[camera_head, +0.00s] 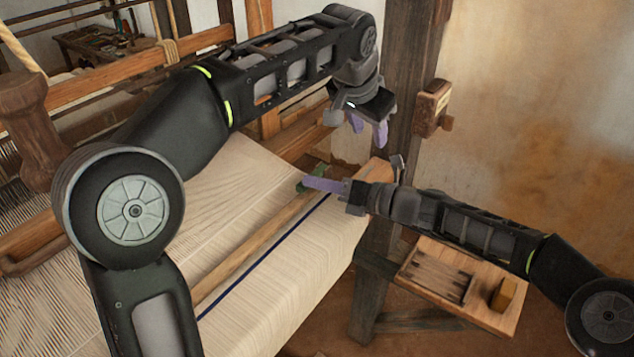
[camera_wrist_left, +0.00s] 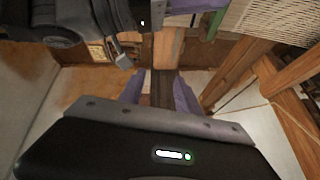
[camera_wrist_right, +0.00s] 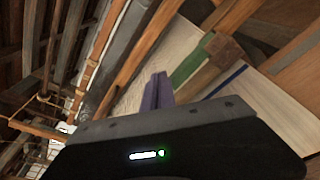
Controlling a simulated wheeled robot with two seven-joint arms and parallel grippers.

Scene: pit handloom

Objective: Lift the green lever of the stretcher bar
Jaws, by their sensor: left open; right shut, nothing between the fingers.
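The stretcher bar (camera_head: 255,243) is a long wooden bar lying across the pale cloth, beside a dark blue stripe. Its green lever (camera_head: 314,176) is at the bar's far end, partly hidden by my right gripper. My right gripper (camera_head: 310,183) is shut and empty, its purple fingertips right at the lever. In the right wrist view, the shut fingers (camera_wrist_right: 158,88) are just left of the green lever (camera_wrist_right: 190,62); I cannot tell whether they touch. My left gripper (camera_head: 368,132) is open and empty, above and beyond the bar's end, with fingers pointing down.
A wooden post (camera_head: 403,90) with a small wooden box (camera_head: 432,107) stands behind the grippers. A low wooden shelf (camera_head: 470,283) holding a yellowish block (camera_head: 503,295) is at the lower right. The loom's wooden beams and threads fill the left.

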